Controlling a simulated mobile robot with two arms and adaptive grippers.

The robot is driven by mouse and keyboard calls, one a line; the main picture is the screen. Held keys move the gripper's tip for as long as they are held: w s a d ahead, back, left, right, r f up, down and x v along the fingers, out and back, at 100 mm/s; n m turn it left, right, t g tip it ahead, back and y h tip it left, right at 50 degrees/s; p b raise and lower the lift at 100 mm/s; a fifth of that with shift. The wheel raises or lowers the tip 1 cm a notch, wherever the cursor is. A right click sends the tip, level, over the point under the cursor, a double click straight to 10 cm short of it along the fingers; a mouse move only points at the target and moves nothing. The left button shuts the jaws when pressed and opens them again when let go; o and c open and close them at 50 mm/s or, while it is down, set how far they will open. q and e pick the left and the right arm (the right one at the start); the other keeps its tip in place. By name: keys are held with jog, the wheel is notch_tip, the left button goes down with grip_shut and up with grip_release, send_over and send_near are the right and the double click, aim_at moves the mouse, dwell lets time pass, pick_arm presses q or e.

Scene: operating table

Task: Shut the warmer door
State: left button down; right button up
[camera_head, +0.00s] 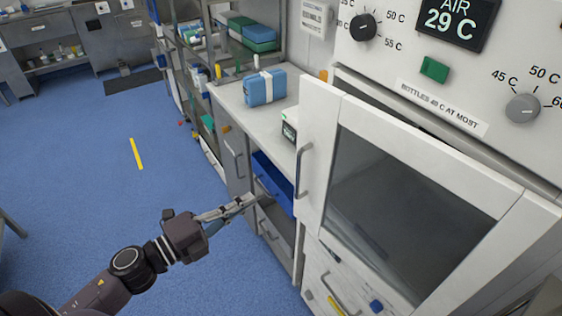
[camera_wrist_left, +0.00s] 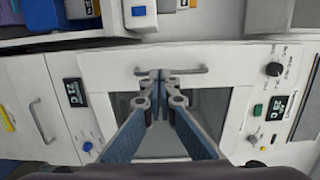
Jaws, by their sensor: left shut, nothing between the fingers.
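The warmer door (camera_head: 316,200) is white with a dark window and stands ajar, swung out from the cabinet, with a dark gap along its top edge. Its upright handle (camera_head: 303,170) is on its left side. In the left wrist view the door (camera_wrist_left: 95,72) appears turned sideways, with its handle (camera_wrist_left: 190,70) at the top. My left gripper (camera_head: 248,200) is shut and empty, left of the door and apart from the handle in the head view. Its fingertips (camera_wrist_left: 160,78) overlap the handle in the wrist view; contact cannot be told. My right gripper is not in view.
The warmer's panel (camera_head: 410,60) has knobs, a green button and a display above the door. The blue floor (camera_head: 90,190) at left is clear.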

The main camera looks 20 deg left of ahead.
pick_arm(q)
jog(key=p+x, duration=0.5)
jog(key=x, duration=0.9)
jog(key=shift+s+d, duration=0.15)
jog(key=shift+d, duration=0.05)
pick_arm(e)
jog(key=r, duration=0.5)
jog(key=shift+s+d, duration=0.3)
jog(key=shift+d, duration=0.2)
